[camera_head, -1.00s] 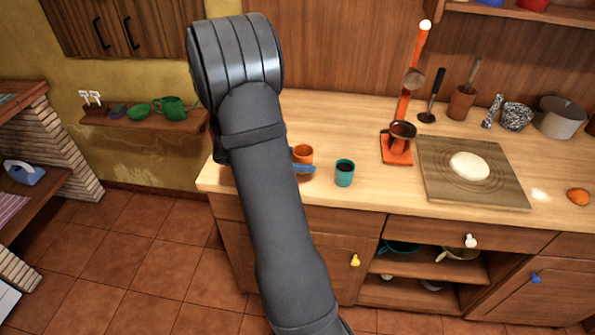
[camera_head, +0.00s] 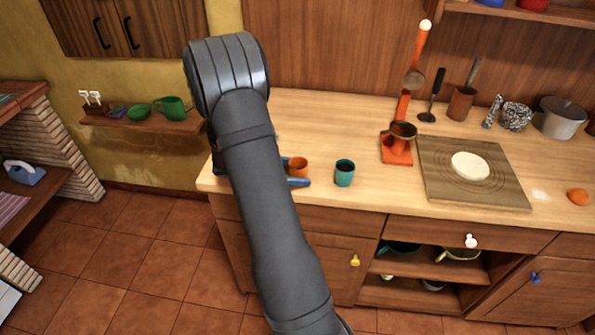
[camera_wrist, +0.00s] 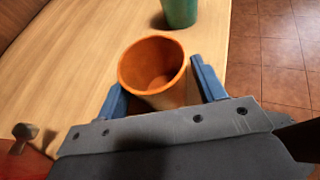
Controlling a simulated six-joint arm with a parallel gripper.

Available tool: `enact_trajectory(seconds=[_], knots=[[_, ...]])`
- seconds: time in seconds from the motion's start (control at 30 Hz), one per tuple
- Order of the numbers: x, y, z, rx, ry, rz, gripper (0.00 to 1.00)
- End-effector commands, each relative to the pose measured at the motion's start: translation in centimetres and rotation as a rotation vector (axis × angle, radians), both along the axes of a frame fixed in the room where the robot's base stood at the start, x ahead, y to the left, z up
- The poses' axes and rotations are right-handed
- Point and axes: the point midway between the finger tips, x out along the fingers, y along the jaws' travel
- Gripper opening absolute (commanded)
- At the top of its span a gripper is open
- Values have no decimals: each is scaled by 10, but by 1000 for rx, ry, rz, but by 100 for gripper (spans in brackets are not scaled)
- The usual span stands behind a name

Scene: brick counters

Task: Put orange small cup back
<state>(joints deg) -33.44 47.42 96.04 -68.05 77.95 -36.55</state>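The small orange cup (camera_head: 298,166) stands upright on the wooden counter, left of the teal cup (camera_head: 344,173). In the wrist view the orange cup (camera_wrist: 152,70) is empty and sits between the two blue fingers of my gripper (camera_wrist: 160,90). A narrow gap shows between its lower side and the right finger, so my gripper looks open around it. In the head view my arm hides most of the gripper (camera_head: 292,180); one blue finger shows in front of the cup's base.
The teal cup (camera_wrist: 180,10) stands close beyond the orange cup. An orange stand (camera_head: 397,150) and a board with dough (camera_head: 435,185) are further right. The counter's front edge is near. A wall shelf (camera_head: 130,122) at left holds green cups.

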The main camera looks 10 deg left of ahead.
Motion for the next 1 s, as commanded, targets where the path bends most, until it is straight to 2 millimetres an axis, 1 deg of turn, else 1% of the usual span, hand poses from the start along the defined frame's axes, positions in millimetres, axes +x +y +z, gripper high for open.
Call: enact_trajectory(seconds=[0.27, 0.37, 0.4, 0.47, 0.57, 0.8, 0.9, 1.0], knots=[[0, 0, 0, 0, 0, 0, 70], [0, 0, 3, 0, -1, 0, 70], [-1, 3, 4, 0, 0, 1, 70], [-4, 10, 7, 2, -2, 2, 70], [-10, 26, 15, 1, -2, 3, 70], [-29, 71, 35, 1, -2, 3, 70], [-35, 85, 41, 1, -2, 2, 70], [-40, 95, 46, -1, -1, 2, 70]])
